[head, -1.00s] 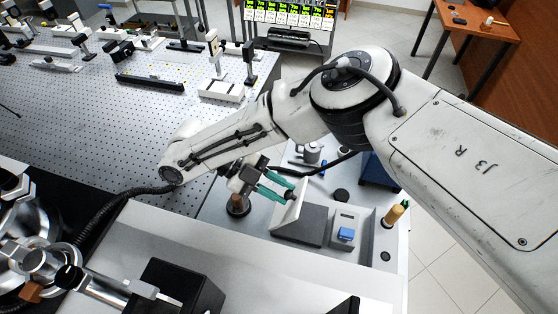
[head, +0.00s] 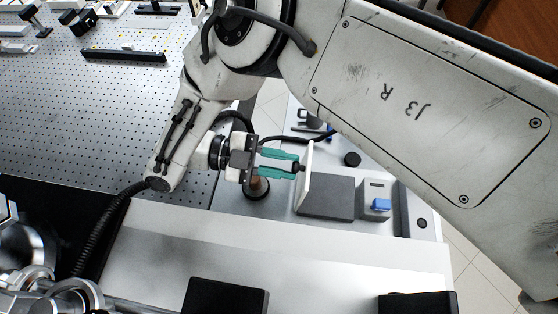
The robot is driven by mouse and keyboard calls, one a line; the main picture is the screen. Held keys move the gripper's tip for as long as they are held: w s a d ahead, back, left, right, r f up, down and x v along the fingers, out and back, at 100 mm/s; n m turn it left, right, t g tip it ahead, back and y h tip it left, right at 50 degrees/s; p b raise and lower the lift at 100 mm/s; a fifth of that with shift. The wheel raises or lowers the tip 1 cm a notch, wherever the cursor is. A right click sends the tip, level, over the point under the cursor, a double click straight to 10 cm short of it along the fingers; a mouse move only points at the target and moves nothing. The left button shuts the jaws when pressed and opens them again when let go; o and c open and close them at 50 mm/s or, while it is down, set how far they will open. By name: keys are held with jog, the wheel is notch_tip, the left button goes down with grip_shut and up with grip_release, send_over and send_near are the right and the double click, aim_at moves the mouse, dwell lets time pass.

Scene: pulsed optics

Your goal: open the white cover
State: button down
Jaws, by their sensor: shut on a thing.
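The white cover (head: 308,182) stands about upright at the left edge of a dark grey block (head: 327,197), seen nearly edge-on in the head view. The top of the block lies bare to its right. My gripper (head: 297,167) comes from the left with two green fingers. They are shut on a small dark knob (head: 301,168) on the left face of the cover. The cover's hinge is too small to make out.
A small grey box with a blue part (head: 381,205) stands right of the block. A black disc (head: 352,159) lies behind. The perforated optics table (head: 100,120) spreads at left.

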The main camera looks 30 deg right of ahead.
jog(key=c, duration=0.9)
grip_release()
jog(key=shift+r, duration=0.4)
jog(key=s+d+r, duration=0.1)
jog(key=s+r, duration=1.1)
jog(key=s, duration=0.2)
jog(key=shift+c, duration=0.4)
